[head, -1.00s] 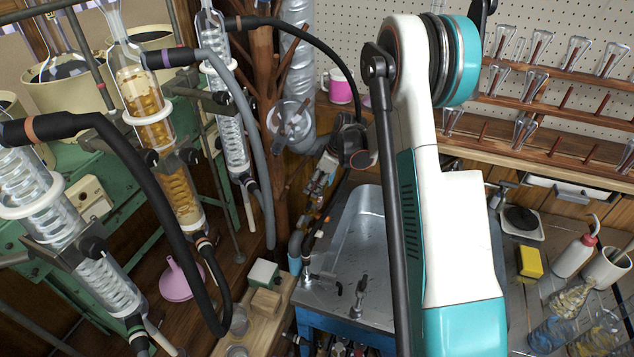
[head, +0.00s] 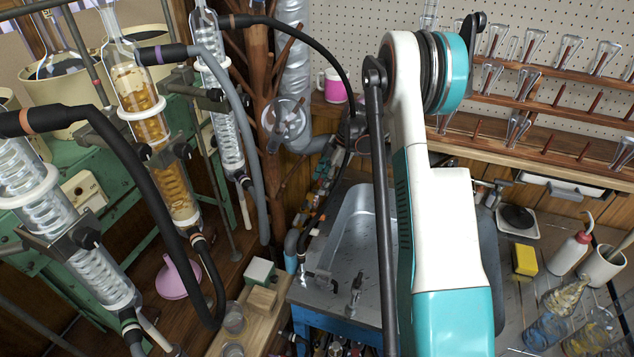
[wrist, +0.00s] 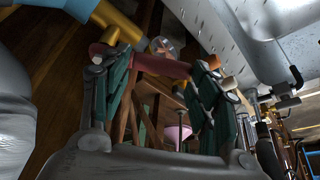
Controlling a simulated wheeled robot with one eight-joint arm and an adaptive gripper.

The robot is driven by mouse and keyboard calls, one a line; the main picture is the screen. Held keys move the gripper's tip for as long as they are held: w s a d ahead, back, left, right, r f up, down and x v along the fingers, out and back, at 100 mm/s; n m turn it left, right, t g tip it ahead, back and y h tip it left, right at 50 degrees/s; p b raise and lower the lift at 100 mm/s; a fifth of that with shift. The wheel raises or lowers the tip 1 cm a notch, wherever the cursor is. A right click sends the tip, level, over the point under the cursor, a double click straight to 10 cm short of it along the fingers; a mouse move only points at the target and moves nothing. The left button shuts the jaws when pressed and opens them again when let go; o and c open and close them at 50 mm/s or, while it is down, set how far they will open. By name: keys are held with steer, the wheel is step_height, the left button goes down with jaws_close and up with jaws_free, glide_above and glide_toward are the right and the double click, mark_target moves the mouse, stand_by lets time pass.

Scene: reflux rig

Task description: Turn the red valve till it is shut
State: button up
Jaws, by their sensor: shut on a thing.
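The red valve's handle (wrist: 162,67) is a dull red bar in the wrist view, lying crosswise between the fingertips of my gripper (wrist: 158,72). My gripper is shut on it, with one teal-padded finger at each end of the bar. A brass-coloured fitting (wrist: 124,28) and a blue pipe (wrist: 72,6) sit just behind the handle at upper left. A clear round part (wrist: 163,47) shows just beyond the bar. In the head view the valve cannot be made out among the small pipework left of the sink, and my arm hides part of that area.
A metal sink (head: 357,240) stands close right of the pipework. Glass condensers (head: 75,250) with black hoses fill the left. A pink funnel (head: 178,277) and a wooden block (head: 262,299) are at lower left. A yellow sponge (head: 524,260) and bottles are on the right bench.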

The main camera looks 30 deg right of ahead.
steer(key=shift+d+n+g, duration=0.4)
steer(key=shift+d+n, duration=0.3)
steer(key=shift+n, duration=0.5)
steer(key=shift+s, duration=0.1)
steer(key=o, duration=1.5)
